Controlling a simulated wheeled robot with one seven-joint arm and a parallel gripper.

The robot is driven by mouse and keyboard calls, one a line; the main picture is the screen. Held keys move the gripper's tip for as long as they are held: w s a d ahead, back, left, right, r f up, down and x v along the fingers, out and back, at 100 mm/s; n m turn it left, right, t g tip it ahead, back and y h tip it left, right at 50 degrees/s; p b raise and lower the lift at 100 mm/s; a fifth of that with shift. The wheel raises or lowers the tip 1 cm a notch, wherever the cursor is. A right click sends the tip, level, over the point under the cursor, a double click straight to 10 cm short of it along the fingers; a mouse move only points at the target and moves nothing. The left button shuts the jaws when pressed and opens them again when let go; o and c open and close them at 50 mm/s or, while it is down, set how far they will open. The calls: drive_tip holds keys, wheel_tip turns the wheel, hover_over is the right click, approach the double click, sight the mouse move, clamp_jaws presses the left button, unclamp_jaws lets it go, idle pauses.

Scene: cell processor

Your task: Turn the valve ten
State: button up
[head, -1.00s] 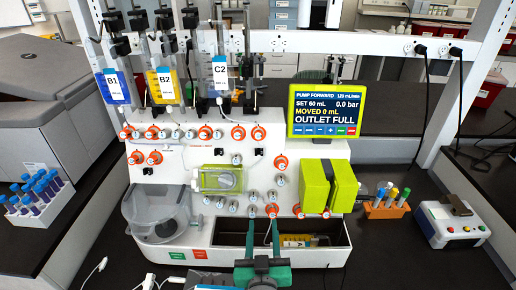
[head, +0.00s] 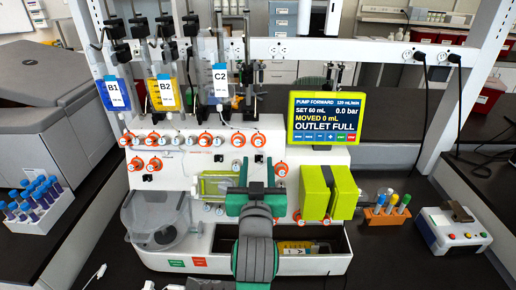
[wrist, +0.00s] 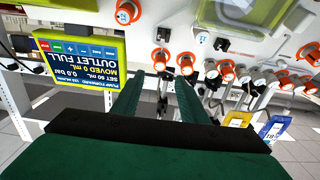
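The white machine panel (head: 170,185) carries several small round valves with orange or grey-white collars. My gripper (head: 256,168) is in front of the panel, fingers apart and empty. In the head view, the right-end valve of the upper row (head: 258,140) shows just above the gap between the fingertips. In the upside-down wrist view, this valve (wrist: 160,58) and its neighbour (wrist: 186,60) lie beyond my green fingertips (wrist: 160,80). I see no contact.
The display screen (head: 325,117) reads OUTLET FULL and stands right of the gripper. A yellow-green pump block (head: 328,190) is close on the right. Bags (head: 165,91) hang above on the left. A tube rack (head: 386,214) and a button box (head: 453,230) stand on the right bench.

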sight(258, 144)
drive_tip(key=w, duration=0.8)
drive_tip(key=shift+w, duration=0.25)
clamp_jaws()
